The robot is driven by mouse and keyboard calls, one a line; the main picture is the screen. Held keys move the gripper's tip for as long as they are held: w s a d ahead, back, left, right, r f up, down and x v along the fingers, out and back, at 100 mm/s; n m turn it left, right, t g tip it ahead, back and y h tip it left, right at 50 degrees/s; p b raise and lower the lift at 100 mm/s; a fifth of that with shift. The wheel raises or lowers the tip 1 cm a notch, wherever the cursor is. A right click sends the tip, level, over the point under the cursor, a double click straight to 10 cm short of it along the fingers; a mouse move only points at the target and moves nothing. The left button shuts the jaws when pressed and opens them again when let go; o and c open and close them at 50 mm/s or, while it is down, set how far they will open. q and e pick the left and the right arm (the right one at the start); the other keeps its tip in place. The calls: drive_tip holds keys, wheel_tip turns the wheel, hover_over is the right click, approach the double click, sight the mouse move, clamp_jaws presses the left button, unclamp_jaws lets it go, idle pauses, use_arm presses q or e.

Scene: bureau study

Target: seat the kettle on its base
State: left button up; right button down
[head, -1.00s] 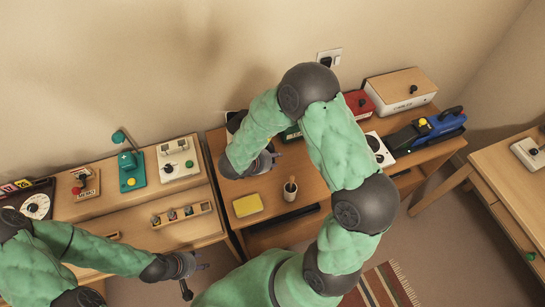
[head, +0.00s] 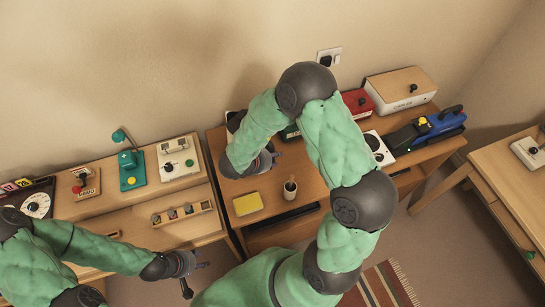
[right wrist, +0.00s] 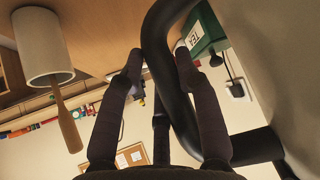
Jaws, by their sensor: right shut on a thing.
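My right gripper (head: 272,160) is over the middle desk, seen past my own arm in the head view. In the right wrist view its fingers (right wrist: 158,62) are closed around a thick black curved handle (right wrist: 158,35), which joins a grey kettle body (right wrist: 280,60) at the right. The kettle is mostly hidden by my arm in the head view. I cannot make out its base, nor whether the kettle touches anything below. My left gripper (head: 196,277) is open and empty, low in front of the left desk, far from the kettle.
On the middle desk (head: 270,195) are a yellow pad (head: 247,204) and a cup (head: 290,188) with a wooden utensil (right wrist: 68,122). A green TEA box (right wrist: 203,35) is near the handle. Devices and a red box (head: 357,101) stand at right. A socket (head: 328,58) is on the wall.

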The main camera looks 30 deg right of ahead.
drive_tip(key=shift+w+f, duration=0.1)
drive_tip(key=shift+f, duration=0.1)
idle(0.3)
drive_tip(key=c, duration=1.1)
unclamp_jaws()
drive_tip(key=shift+c, duration=0.2)
drive_tip(key=shift+s+f, duration=0.2)
drive_tip(key=shift+s, duration=0.05)
drive_tip(key=p+v, duration=1)
drive_tip(key=v, duration=0.1)
